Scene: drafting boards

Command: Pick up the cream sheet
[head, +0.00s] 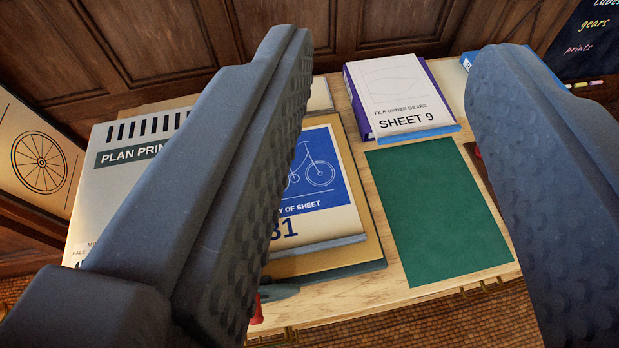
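A cream sheet (350,222) with a blue bicycle print and the words "OF SHEET" lies on a tan board (372,252) at the middle of the table. My left finger covers its left part, so the start of its lettering is hidden. My gripper (392,50) is open, with its two dark, studded fingers wide apart and nothing between them in hold. The fingers loom large in front of the table; I cannot tell how high they are above the sheet.
A white "SHEET 9" (400,95) lies on a purple folder at the back. A green mat (435,210) lies right of the cream sheet. A grey plan printer (115,185) stands at left. A red-handled tool (257,312) is near the front edge. A chalkboard (590,45) is far right.

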